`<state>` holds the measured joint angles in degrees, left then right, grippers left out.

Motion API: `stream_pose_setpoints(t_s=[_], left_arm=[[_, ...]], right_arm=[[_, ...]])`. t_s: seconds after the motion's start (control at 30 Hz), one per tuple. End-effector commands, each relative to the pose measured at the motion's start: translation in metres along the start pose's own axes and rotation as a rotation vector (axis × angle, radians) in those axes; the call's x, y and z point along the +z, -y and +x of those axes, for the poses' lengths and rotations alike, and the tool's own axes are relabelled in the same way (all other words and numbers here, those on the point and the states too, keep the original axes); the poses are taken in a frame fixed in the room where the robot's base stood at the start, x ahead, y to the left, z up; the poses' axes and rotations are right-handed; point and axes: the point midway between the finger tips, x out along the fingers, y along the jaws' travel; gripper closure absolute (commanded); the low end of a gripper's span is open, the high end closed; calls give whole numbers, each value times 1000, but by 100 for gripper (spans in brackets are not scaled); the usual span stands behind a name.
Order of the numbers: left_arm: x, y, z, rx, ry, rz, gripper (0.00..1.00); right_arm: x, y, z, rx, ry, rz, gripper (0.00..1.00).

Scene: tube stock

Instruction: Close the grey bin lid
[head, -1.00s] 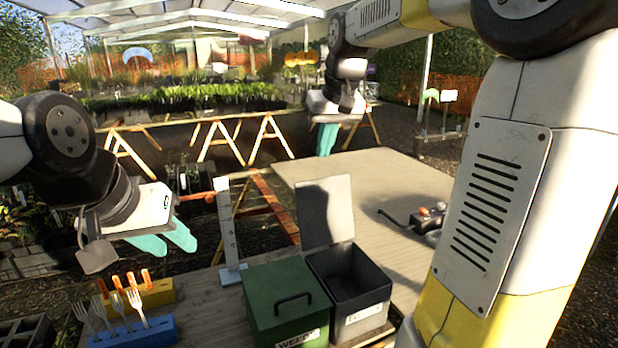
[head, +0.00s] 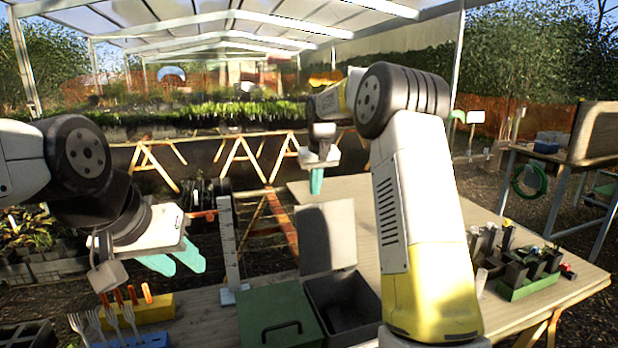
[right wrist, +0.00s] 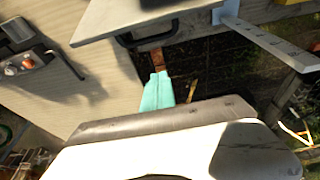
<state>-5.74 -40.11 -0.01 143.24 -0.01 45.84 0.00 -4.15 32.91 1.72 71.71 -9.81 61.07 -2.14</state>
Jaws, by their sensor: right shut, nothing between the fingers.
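The grey bin (head: 345,305) stands on the table with its lid (head: 328,237) raised upright at the back, so the dark inside shows. My right arm partly covers the bin's right side. My right gripper (head: 316,187) is shut and empty, just above and behind the lid's top edge in the head view. In the right wrist view the shut teal fingers (right wrist: 157,92) point toward the lid's outer face (right wrist: 150,14) with its dark handle (right wrist: 140,37); they look apart from it. My left gripper (head: 187,268) is open and empty at the left, above the forks.
A green bin (head: 265,320) with its lid shut stands left of the grey bin. A white upright post (head: 228,240) stands behind it. Forks in yellow (head: 150,308) and blue blocks are at front left. A green rack of dark pots (head: 528,287) is at right.

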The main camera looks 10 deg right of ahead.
Motion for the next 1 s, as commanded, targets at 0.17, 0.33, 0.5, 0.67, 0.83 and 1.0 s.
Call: stream_pose_setpoints(t_s=[0.17,0.33,0.5,0.67,0.83,1.0], left_arm=[[0,0,0,0,0,0,64],[0,0,0,0,0,0,64],[0,0,0,0,0,0,64],[0,0,0,0,0,0,64],[0,0,0,0,0,0,64],[0,0,0,0,0,0,64]], right_arm=[[1,0,40,0,2,1,100],[23,-1,29,1,-2,1,100],[35,-1,25,1,-3,1,100],[38,0,24,1,-2,1,100],[38,0,24,1,-3,1,100],[39,0,24,1,-8,1,100]])
